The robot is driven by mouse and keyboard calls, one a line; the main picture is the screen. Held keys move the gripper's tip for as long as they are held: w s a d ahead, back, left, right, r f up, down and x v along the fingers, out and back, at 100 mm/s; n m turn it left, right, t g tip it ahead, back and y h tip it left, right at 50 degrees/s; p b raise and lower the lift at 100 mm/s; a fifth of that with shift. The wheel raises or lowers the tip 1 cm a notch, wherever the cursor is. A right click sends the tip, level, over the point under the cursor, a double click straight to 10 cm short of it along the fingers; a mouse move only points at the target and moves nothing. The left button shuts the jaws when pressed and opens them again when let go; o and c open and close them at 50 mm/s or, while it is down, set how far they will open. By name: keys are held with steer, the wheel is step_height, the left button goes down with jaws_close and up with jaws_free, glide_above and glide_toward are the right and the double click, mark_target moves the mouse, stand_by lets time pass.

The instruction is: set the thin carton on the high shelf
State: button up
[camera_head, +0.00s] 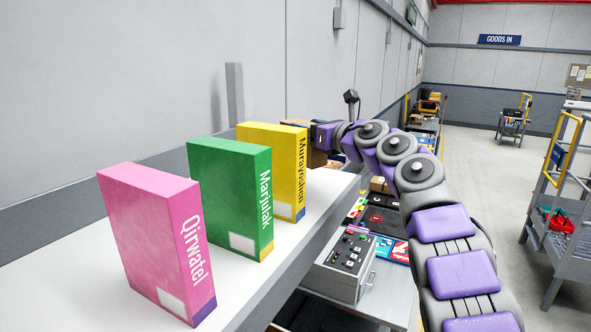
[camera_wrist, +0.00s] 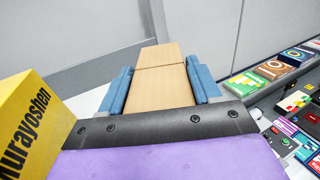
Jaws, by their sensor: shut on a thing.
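The tan carton (camera_wrist: 160,88) sits between the two blue fingers of my gripper (camera_wrist: 160,70) in the wrist view, with a finger pressed to each side. In the head view, a small part of the carton (camera_head: 317,157) shows behind the yellow box at the far end of the white shelf (camera_head: 70,245). My gripper (camera_head: 316,134) is there too, partly hidden by that box. I cannot tell whether the carton touches the shelf, as its underside is hidden.
Pink (camera_head: 160,240), green (camera_head: 228,195) and yellow (camera_head: 270,165) boxes stand upright in a row on the shelf. The yellow box (camera_wrist: 30,120) is close on my gripper's left. A lower bench with a control box (camera_head: 343,262) lies to the right. A wall runs behind the shelf.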

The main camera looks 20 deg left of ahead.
mark_target(323, 159)
steer(key=shift+d+f+b, duration=0.1)
steer(key=shift+f+b, duration=0.25)
steer(key=shift+f, duration=0.55)
steer(key=d+f+b, duration=0.1)
steer(key=f, duration=0.1)
steer(key=d+f+b, duration=0.1)
steer(key=shift+d+f+b, duration=0.3)
steer(key=shift+d+f, duration=0.05)
steer(key=shift+a+f, duration=0.1)
steer(key=shift+f, duration=0.25)
steer(key=shift+a+f, duration=0.2)
steer(key=shift+a, duration=0.1)
steer(key=shift+s+a, duration=0.1)
steer(key=shift+a, duration=0.55)
steer(key=o, duration=0.9)
steer(key=shift+a, duration=0.2)
steer(key=shift+c, duration=0.2)
steer(key=shift+o, duration=2.1)
steer(key=shift+d, duration=0.6)
steer(key=shift+d+r, duration=0.1)
steer(key=shift+d, duration=0.25)
steer(key=shift+s+d+f+b, duration=0.25)
steer(key=shift+s+d+b, duration=0.15)
steer(key=shift+b, duration=0.65)
steer(key=b+v, duration=0.6)
steer(key=v, duration=0.4)
